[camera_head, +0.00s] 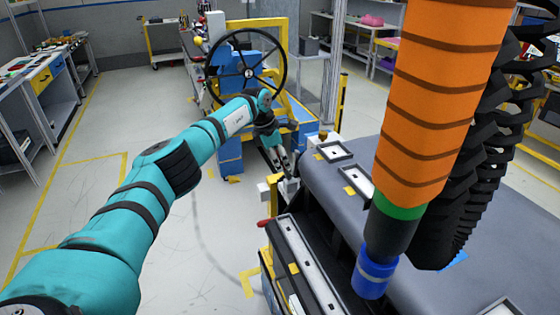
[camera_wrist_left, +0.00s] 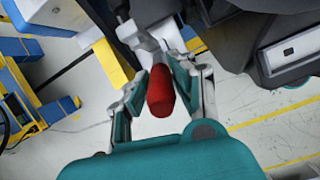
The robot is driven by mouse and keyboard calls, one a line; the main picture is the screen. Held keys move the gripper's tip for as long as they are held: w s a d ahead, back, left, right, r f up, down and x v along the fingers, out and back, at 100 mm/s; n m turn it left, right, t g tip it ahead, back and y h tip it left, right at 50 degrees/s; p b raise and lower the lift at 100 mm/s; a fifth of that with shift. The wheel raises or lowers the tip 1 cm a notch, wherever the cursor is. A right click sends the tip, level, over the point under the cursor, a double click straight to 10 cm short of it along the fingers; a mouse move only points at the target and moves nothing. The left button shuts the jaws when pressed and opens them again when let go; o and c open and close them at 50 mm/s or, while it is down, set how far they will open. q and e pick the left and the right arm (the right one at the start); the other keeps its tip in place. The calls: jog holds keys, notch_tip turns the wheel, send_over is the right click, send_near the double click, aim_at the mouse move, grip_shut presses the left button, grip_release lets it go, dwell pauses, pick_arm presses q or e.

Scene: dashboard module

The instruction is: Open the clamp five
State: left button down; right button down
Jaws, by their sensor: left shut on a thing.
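My left arm reaches across from the left, and my left gripper (camera_head: 277,160) is at the far left corner of the grey dashboard module (camera_head: 430,225). In the left wrist view, the gripper (camera_wrist_left: 165,88) is shut on a red clamp handle (camera_wrist_left: 160,92), which sits between its two fingers. The handle joins a light grey clamp body (camera_wrist_left: 150,38) beyond it. In the head view the gripper hides this handle. A second clamp's red handle (camera_head: 264,223) sticks out nearer to me on the module's left side. No clamp number is readable. My right gripper does not show.
A hanging orange column (camera_head: 440,90) with a blue tip (camera_head: 373,275) blocks part of the module at the right. A blue and yellow stand with a black steering wheel (camera_head: 248,70) is behind the gripper. The floor left of the module is clear.

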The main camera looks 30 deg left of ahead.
pick_arm(q)
jog(key=shift+w+d+r, duration=0.15)
jog(key=shift+d+r, duration=0.05)
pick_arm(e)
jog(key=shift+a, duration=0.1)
pick_arm(q)
jog(key=c, duration=1.2)
grip_release()
jog(key=shift+o, duration=0.5)
jog(key=shift+w+d+f, duration=0.1)
jog(key=v, duration=1.2)
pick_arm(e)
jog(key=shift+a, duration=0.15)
pick_arm(q)
jog(key=shift+f, duration=0.1)
